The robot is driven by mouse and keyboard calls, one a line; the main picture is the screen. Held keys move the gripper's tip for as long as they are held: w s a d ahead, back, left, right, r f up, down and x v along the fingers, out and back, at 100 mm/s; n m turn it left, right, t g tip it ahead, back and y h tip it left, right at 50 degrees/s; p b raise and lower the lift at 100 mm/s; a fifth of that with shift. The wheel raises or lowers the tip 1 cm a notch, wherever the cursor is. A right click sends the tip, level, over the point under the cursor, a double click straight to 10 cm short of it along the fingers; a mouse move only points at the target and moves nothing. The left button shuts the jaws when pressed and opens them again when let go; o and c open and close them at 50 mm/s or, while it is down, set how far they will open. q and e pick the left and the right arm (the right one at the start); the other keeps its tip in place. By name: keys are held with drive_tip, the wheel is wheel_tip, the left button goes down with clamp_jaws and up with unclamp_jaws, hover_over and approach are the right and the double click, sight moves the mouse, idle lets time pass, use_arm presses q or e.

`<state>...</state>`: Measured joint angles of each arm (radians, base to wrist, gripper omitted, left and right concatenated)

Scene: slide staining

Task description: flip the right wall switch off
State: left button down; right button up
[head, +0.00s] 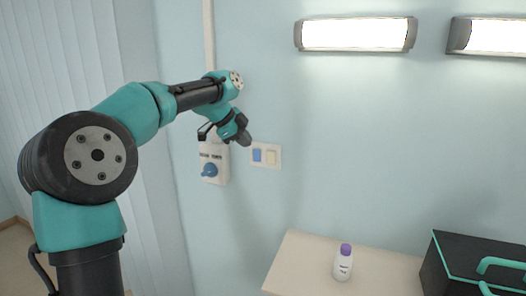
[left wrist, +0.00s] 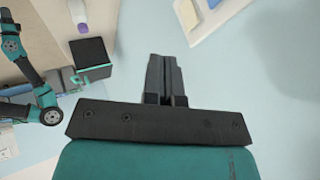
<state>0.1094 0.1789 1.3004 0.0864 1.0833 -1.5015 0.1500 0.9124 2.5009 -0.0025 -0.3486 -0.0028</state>
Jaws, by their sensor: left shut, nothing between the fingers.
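The wall switch plate (head: 278,146) is white and carries two rockers side by side. The left rocker (head: 257,155) is blue and the right rocker (head: 271,157) is cream. My left gripper (head: 244,138) is shut and empty, just up and left of the plate in the head view. In the left wrist view its closed fingers (left wrist: 164,75) point toward the plate (left wrist: 207,22), which is cut off by the top edge. A gap shows between the fingertips and the plate there. I cannot tell the tilt of the right rocker. My right gripper is not visible.
Two lit wall lamps (head: 355,34) hang above. A counter (head: 300,262) below holds a purple-capped bottle (head: 343,264) and a black box (head: 470,258). The wall around the plate's right is clear.

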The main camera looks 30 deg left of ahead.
sight(273, 154)
use_arm(q)
drive_tip(key=x, duration=0.3)
drive_tip(key=w+x, duration=0.1)
drive_tip(key=x, duration=0.3)
drive_tip(key=w+r+x, duration=0.1)
drive_tip(key=x, duration=0.3)
drive_tip(key=shift+w+a, duration=0.15)
drive_tip(key=shift+a, duration=0.25)
drive_tip(key=shift+w+a+r, duration=0.15)
drive_tip(key=shift+w, duration=0.45)
drive_tip(key=shift+w+r, duration=0.1)
drive_tip(key=shift+w, duration=0.2)
drive_tip(key=shift+r, duration=0.1)
drive_tip(key=shift+r, duration=0.7)
